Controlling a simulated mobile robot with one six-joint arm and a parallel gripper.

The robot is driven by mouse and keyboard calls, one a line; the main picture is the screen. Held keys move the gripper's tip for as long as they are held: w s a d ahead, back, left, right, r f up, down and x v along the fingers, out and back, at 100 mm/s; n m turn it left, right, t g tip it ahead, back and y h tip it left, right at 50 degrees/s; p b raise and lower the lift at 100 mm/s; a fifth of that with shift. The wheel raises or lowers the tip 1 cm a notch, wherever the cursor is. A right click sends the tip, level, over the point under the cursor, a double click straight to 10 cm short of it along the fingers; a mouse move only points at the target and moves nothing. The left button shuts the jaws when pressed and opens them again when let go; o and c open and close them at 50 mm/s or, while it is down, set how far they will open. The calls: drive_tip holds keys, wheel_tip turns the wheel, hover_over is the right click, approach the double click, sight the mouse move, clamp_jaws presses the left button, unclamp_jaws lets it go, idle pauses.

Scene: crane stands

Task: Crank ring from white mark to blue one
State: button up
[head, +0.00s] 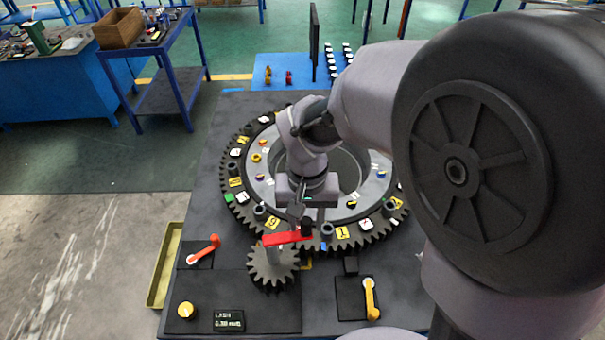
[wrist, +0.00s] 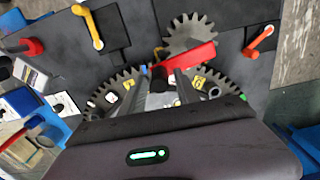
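A large dark toothed ring (head: 236,170) lies flat on the grey bench, with yellow, white and green tags around it. A small grey pinion (head: 274,268) meshes at its near edge and also shows in the wrist view (wrist: 190,33). A red crank arm (head: 283,239) lies over the pinion, its dark knob (head: 306,226) at the right end. A small blue mark (head: 324,246) shows at the ring's near edge; which white tag is the start mark I cannot tell. My gripper (head: 308,216) points down at the knob, fingers apart; their contact with the knob is unclear.
A red-orange lever (head: 205,250) stands left of the pinion and a yellow-orange lever (head: 371,299) to its right. A yellow knob (head: 186,310) and a small display (head: 228,321) sit at the front. Posts (head: 327,230) stand up from the ring. A yellow tray (head: 165,265) lies along the left edge.

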clamp_jaws()
idle(1.2)
